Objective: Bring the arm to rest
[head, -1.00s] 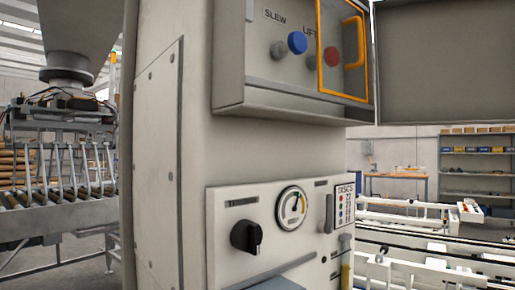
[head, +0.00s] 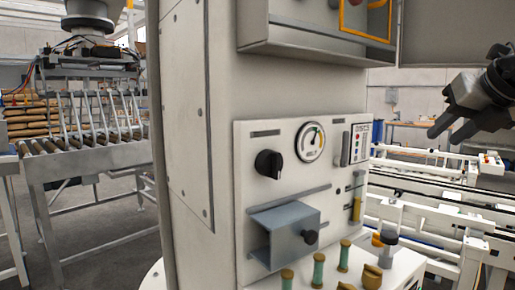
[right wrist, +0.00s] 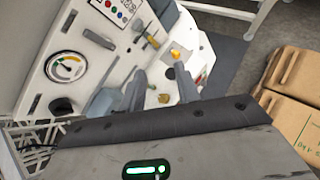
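The machine column (head: 182,130) carries a control panel (head: 250,140) with a black rotary knob (head: 268,163), a round gauge (head: 310,142) and a blue-grey hood (head: 280,225). Above is a control box (head: 300,35), cut by the top edge; part of its orange guard frame (head: 366,38) shows. The palletizer's tined head (head: 95,75) hangs over the roller conveyor (head: 90,150) at left. My right gripper (head: 442,133) is right of the panel, apart from it. In the right wrist view its fingers (right wrist: 160,85) stand apart with nothing held. My left gripper is not seen.
Several teal and brass pegs (head: 318,270) stand on a white ledge below the panel. White conveyor frames (head: 430,205) lie at right behind my gripper. Brown sacks (head: 30,115) are stacked at far left. Cardboard-coloured boxes (right wrist: 285,80) show in the right wrist view.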

